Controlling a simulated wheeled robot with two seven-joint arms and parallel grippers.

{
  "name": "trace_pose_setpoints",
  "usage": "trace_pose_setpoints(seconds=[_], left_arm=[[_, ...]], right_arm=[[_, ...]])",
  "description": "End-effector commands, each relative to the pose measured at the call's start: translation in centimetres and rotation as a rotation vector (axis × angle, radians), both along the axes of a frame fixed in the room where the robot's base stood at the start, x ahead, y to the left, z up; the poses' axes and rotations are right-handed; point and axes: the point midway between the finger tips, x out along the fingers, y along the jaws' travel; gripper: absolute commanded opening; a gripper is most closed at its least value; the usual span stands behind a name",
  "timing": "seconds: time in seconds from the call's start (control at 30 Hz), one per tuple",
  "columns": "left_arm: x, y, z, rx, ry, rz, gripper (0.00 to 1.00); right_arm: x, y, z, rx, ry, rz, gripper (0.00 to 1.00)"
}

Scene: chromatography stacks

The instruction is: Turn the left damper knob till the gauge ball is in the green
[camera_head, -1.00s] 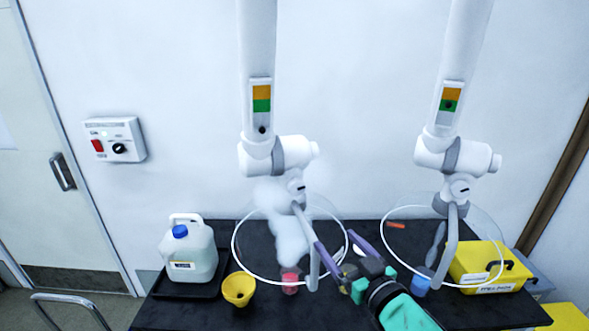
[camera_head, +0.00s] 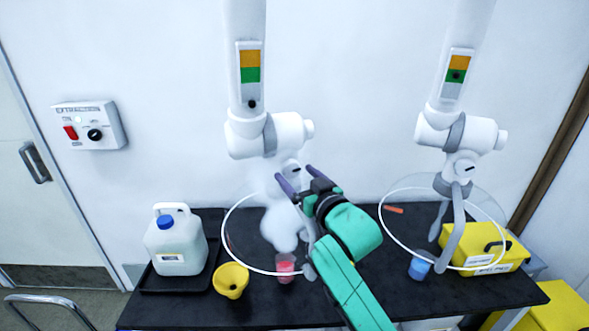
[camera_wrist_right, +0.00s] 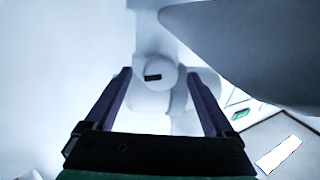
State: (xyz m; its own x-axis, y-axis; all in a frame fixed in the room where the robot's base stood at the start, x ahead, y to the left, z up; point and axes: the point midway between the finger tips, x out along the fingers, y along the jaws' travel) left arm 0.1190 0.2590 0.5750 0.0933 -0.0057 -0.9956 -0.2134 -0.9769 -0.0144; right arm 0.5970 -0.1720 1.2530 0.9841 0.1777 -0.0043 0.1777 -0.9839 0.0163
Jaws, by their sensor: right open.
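The left damper knob (camera_head: 297,170), white with a dark slot, is on the joint of the left white extraction arm. In the right wrist view the knob (camera_wrist_right: 154,76) lies ahead, between the two finger lines. My right gripper (camera_head: 298,176) is open and empty just in front of it; contact cannot be told. The left gauge (camera_head: 250,75) has an orange band over a green band. Its black ball (camera_head: 252,104) sits below the green, at the tube's bottom. My left gripper is not in view.
The right extraction arm's gauge (camera_head: 456,74) has its ball in the green. The clear left hood (camera_head: 226,222) and white vapour are below the knob. A white jug (camera_head: 176,243), yellow funnel (camera_head: 231,281), red beaker (camera_head: 285,268) and yellow case (camera_head: 487,250) stand on the black bench (camera_head: 190,312).

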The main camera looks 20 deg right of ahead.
Motion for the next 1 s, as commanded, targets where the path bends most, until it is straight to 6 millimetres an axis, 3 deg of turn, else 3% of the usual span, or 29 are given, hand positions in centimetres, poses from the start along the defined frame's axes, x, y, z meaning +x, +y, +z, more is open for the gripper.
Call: trace_pose_setpoints(seconds=[0.13,0.37,0.47,0.6,0.73,0.9,1.0], left_arm=[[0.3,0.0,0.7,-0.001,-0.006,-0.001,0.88],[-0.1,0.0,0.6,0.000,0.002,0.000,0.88],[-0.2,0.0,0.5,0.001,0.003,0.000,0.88],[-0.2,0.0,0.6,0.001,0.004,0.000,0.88],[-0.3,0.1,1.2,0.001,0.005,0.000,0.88],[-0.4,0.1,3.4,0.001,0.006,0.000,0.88],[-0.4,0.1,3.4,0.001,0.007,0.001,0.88]], right_arm=[[1.5,0.3,0.1,-0.001,-0.001,-0.001,0.89],[1.7,0.3,-0.1,-0.001,-0.001,0.000,0.89],[1.7,0.3,-0.1,-0.001,-0.001,0.000,0.58],[1.7,0.3,-0.1,-0.001,-0.001,0.000,0.04],[1.7,0.3,0.2,-0.055,-0.003,-0.001,0.03],[1.7,0.3,0.6,-0.350,-0.019,0.000,0.03],[1.7,0.3,0.2,-0.424,-0.025,0.000,0.03]])
